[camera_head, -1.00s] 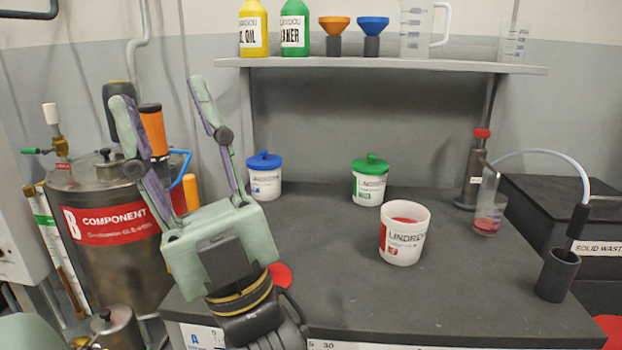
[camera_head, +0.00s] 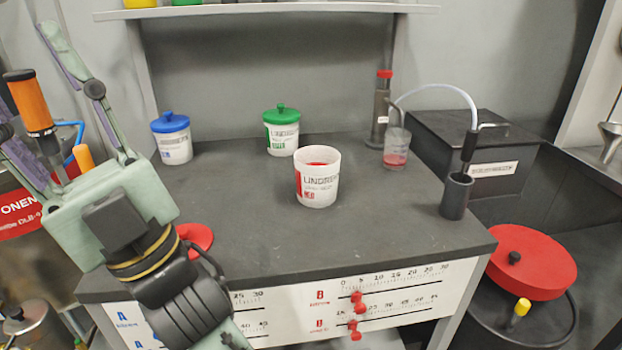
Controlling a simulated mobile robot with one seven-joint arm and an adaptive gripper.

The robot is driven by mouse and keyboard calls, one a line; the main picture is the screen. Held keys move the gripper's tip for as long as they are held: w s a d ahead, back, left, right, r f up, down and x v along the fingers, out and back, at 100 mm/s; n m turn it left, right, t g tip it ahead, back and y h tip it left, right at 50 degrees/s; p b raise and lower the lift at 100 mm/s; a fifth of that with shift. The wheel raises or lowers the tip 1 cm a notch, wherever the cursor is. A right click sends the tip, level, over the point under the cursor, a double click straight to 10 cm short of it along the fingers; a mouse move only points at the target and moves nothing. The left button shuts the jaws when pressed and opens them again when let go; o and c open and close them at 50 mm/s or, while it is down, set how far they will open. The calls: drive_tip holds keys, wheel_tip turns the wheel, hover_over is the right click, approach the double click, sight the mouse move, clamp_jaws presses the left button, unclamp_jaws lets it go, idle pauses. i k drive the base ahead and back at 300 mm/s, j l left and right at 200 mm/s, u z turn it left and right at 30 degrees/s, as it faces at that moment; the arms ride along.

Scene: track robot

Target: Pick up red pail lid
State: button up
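A red lid (camera_head: 197,238) lies flat on the dark bench top near its front left, partly hidden behind my wrist. The white pail with a red label (camera_head: 317,190) stands upright and open in the middle of the bench, with red contents showing. My gripper (camera_head: 24,75) is at the left of the view, raised and pointing up and left. Its fingers are spread apart; the left fingertip is cut off or hidden, and nothing shows between them. My gripper's fingers are well away from the lid.
Blue-lidded (camera_head: 176,150) and green-lidded (camera_head: 281,137) pails stand at the back. A beaker (camera_head: 396,150) and black cup (camera_head: 455,200) stand right. A large red disc with a black knob (camera_head: 545,262) is beyond the bench's right edge. The front middle is clear.

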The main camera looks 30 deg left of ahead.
sight(201, 235)
drive_tip(key=u, duration=1.35)
